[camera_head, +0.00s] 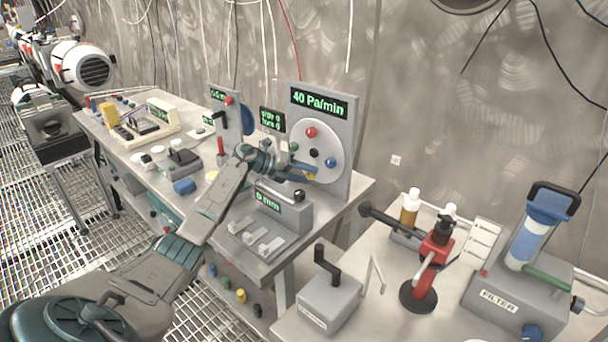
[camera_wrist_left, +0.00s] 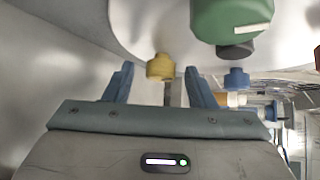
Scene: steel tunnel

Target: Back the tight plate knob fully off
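The upright grey panel (camera_head: 341,130) carries a round pale plate (camera_head: 327,137) with several knobs: red (camera_head: 311,132), black (camera_head: 314,153), blue (camera_head: 330,162) and yellow (camera_head: 312,175). Which one is tight does not show. My left gripper (camera_head: 304,172) is at the plate's lower left, by the yellow knob. In the left wrist view its fingers are apart, and the yellow knob (camera_wrist_left: 160,67) shows between their tips with gaps at both sides. A large green knob (camera_wrist_left: 230,20) is close above, and a blue knob (camera_wrist_left: 236,78) is to the right. My right gripper is not in view.
The panel's display (camera_head: 319,103) reads 40 Pa/min. A grey box (camera_head: 284,212) reading 0 mm stands just below my gripper. A smaller panel (camera_head: 226,112) stands to the left. The right bench holds a red stand (camera_head: 424,268) and a filter unit (camera_head: 517,290).

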